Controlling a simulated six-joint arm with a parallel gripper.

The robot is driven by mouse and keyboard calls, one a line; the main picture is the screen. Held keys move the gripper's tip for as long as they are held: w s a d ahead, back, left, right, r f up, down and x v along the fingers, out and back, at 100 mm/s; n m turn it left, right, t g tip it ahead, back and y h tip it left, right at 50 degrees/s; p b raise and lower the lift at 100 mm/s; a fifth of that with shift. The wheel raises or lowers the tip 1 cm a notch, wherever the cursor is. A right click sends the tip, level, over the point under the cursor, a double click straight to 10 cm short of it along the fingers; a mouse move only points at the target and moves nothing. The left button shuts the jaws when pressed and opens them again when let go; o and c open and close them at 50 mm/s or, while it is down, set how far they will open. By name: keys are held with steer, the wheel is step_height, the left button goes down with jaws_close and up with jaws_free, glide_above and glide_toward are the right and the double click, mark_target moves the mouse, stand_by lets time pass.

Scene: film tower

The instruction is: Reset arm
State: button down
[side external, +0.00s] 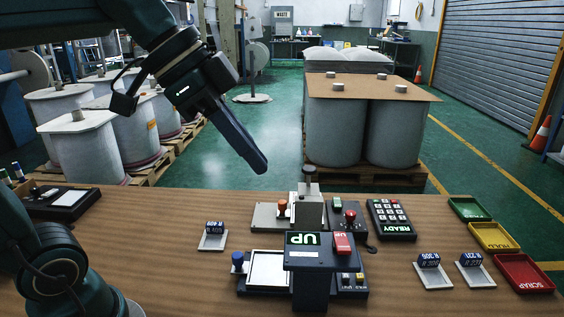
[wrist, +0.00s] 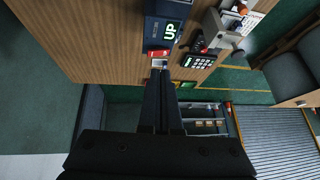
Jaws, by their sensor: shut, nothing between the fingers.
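My gripper (side external: 256,163) is shut and empty. It hangs in the air above the back of the wooden desk (side external: 150,230), pointing down and to the right. In the wrist view its closed fingers (wrist: 159,72) point up the picture, their tips in line with a red block by the UP display. The dark UP display (side external: 308,252) stands at the front middle of the desk, with a red switch (side external: 342,244) beside its lit green sign. The gripper is apart from everything in the side view.
Green (side external: 469,208), yellow (side external: 493,237) and red (side external: 523,273) trays line the right. Large drums (side external: 85,150) stand behind.

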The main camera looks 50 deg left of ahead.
steer(key=s+a+f+n+y, duration=0.3)
steer(key=s+f+n, duration=0.5)
steer(key=f, duration=0.2)
steer(key=shift+s+a+f, duration=0.2)
